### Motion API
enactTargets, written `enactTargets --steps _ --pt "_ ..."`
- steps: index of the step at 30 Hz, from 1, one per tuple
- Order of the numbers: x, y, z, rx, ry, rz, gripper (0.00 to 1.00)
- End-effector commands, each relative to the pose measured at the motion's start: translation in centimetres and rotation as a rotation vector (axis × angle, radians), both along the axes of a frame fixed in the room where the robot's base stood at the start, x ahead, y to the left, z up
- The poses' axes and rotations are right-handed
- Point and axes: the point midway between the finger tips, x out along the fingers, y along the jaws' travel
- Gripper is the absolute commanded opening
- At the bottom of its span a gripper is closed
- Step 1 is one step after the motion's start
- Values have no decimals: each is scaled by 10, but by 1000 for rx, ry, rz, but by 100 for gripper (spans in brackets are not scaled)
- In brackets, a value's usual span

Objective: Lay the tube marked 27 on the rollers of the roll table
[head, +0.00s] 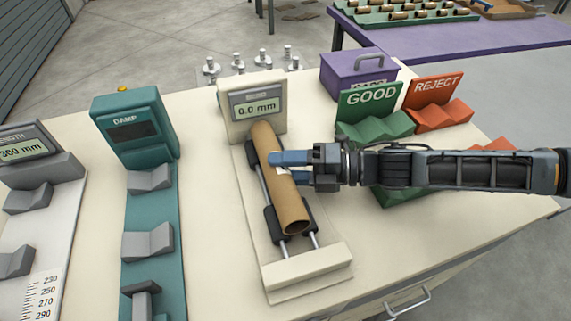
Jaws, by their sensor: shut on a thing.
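A brown cardboard tube (286,207) lies lengthwise along the roll table (310,265), over its dark rollers and metal rods. Whether it rests fully on the rollers or is just above them I cannot tell. A small pale patch shows on it beside my fingers, but no number can be read. My gripper (288,166) reaches in from the right and is shut on the tube near its middle. The roll table's display (256,107) behind the tube's far end reads 0.0 mm.
Left stand the teal damp gauge (135,125) and the length gauge (35,150). A purple box (355,72) and metal pegs (262,60) stand behind.

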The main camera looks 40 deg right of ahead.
Motion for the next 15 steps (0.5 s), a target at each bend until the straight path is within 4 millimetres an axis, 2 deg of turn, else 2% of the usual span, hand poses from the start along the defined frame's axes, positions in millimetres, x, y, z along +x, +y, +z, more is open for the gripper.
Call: enactTargets --steps 4,5,13,15 --pt "0 0 1 0 0 0 21" --pt "0 0 1 0 0 0 55" --pt "0 0 1 -1 -1 0 81" --pt "0 0 0 -1 -1 0 82"
